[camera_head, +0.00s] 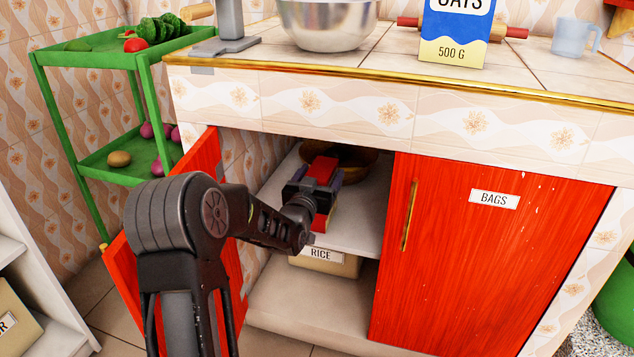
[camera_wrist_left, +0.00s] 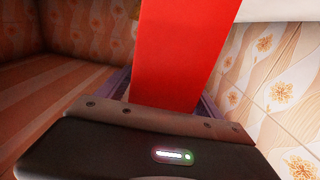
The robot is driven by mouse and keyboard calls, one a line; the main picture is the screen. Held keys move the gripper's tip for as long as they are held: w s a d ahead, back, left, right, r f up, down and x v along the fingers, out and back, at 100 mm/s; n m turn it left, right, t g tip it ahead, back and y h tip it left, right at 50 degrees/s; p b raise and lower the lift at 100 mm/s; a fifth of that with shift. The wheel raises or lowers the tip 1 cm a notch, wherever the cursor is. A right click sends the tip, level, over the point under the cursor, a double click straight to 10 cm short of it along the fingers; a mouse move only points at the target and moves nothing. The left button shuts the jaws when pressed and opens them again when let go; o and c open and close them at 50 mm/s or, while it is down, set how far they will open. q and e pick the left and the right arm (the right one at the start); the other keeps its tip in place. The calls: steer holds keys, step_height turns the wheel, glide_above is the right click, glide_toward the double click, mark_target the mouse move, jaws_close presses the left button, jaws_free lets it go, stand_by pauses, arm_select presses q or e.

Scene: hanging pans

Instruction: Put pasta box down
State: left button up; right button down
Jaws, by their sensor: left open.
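The pasta box (camera_head: 322,170) is a red box inside the open cupboard, on the upper shelf (camera_head: 358,228). My left gripper (camera_head: 316,187) reaches into the cupboard, and its fingers are open on either side of the box. In the left wrist view the red box (camera_wrist_left: 184,55) rises straight ahead between the fingers, close to the gripper body. Its lower end is hidden behind the gripper. I cannot tell whether the fingers touch the box. My right gripper is not in view.
A dark bowl (camera_head: 352,156) stands behind the box. A box labelled RICE (camera_head: 325,262) is on the lower level. The open red door (camera_head: 205,160) is left of my arm; the BAGS door (camera_head: 470,265) is shut. The counter (camera_head: 390,60) is above.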

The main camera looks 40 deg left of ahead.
arm_select(q)
steer(key=p+v, duration=0.3)
steer(key=v, duration=0.9)
steer(key=shift+p, duration=0.35)
steer(key=s+d+f+g+h, duration=0.1)
steer(key=d+f+g+h, duration=0.2)
steer(key=d+f, duration=0.65)
steer(key=s+d+f+g+h, duration=0.1)
steer(key=d+f+g+h, duration=0.15)
steer(key=d+f, duration=0.75)
steer(key=s+d+f+m+g+h, duration=0.1)
steer(key=s+d+f+g+h, duration=0.3)
steer(key=s+d+f+g, duration=0.6)
steer(key=s+d+f, duration=0.6)
steer(key=s+f, duration=0.2)
steer(key=s, duration=0.2)
steer(key=shift+d, duration=0.35)
